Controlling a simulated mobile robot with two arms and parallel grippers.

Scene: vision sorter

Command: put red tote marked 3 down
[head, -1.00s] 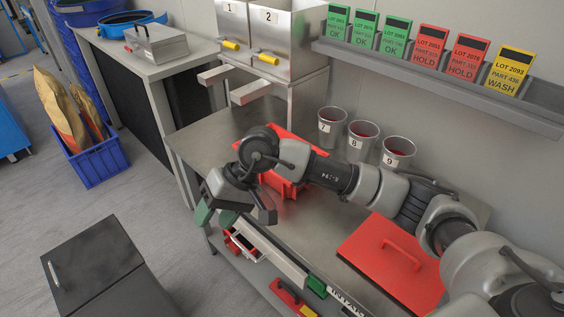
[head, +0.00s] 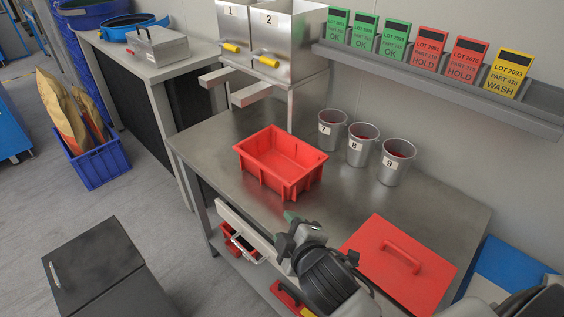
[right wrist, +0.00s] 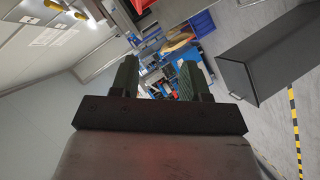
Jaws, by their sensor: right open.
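The red tote (head: 250,170) stands upright and empty on the steel table (head: 222,148), left of the three metal cups. No number shows on the sides I can see. My right gripper (head: 291,217) is near the table's front edge, apart from the tote and nearer to me. Only a green fingertip shows there, and my wrist hides the rest. In the right wrist view the gripper (right wrist: 158,80) has its two green fingers spread with nothing between them.
Metal cups 7 (head: 332,130), 8 (head: 361,146) and 9 (head: 395,163) stand along the back. A red lid with a handle (head: 400,265) lies at the right. A drawer (head: 247,229) juts out below the front edge. Steel bins (head: 278,40) stand at the back left.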

